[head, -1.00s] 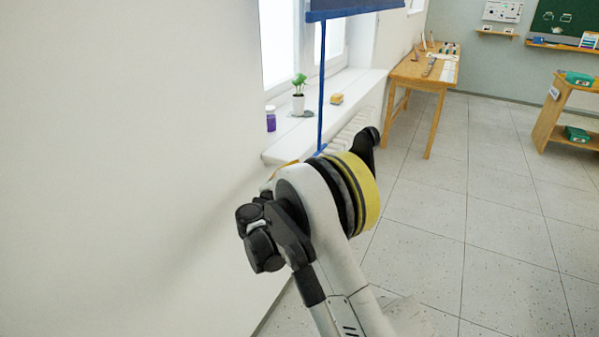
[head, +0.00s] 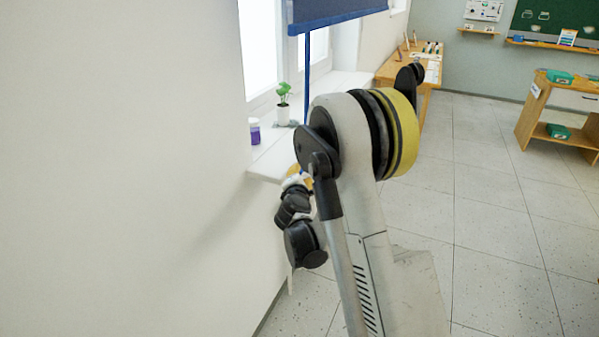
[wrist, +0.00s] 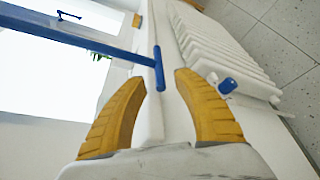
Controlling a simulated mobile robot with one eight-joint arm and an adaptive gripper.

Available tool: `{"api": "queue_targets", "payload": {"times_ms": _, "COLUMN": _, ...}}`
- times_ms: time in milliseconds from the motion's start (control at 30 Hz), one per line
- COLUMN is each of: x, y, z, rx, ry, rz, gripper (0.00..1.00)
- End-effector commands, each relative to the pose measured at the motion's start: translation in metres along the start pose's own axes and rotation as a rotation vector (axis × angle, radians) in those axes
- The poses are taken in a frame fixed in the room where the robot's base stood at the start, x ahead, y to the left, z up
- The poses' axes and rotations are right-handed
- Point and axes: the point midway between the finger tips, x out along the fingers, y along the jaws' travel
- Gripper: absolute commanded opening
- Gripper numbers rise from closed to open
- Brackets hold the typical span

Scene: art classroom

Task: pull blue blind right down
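The blue blind (head: 335,10) hangs at the window, with its lower edge near the top of the head view. A thin blue rod (head: 307,70) runs down from it, its lower part hidden behind my arm. In the wrist view the rod (wrist: 75,35) ends in a short blue crossbar (wrist: 158,68). My gripper (wrist: 160,78) has its yellow fingers spread apart, with the crossbar showing in the gap at the fingertips. I cannot tell if it touches a finger. In the head view my gripper (head: 300,175) is mostly hidden by my arm.
A white windowsill (head: 272,160) holds a potted plant (head: 284,100) and a purple jar (head: 255,131). A white radiator (wrist: 225,50) lies beside the gripper, with a blue knob (wrist: 228,86). A wooden table (head: 425,85) stands beyond.

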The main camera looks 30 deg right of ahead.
Motion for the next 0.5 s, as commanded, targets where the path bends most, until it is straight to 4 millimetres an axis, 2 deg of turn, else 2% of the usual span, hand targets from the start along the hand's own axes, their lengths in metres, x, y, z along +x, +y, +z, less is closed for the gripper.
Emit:
{"api": "queue_targets", "payload": {"times_ms": 33, "x": 0.011, "y": -0.002, "z": -0.002, "rx": 0.000, "ry": -0.001, "rz": -0.001, "gripper": 0.36}}
{"api": "queue_targets", "payload": {"times_ms": 200, "x": 0.036, "y": -0.002, "z": -0.001, "rx": 0.000, "ry": 0.000, "rz": 0.000, "gripper": 0.36}}
{"api": "queue_targets", "payload": {"times_ms": 500, "x": 0.047, "y": 0.001, "z": -0.001, "rx": 0.000, "ry": 0.001, "rz": 0.000, "gripper": 0.36}}
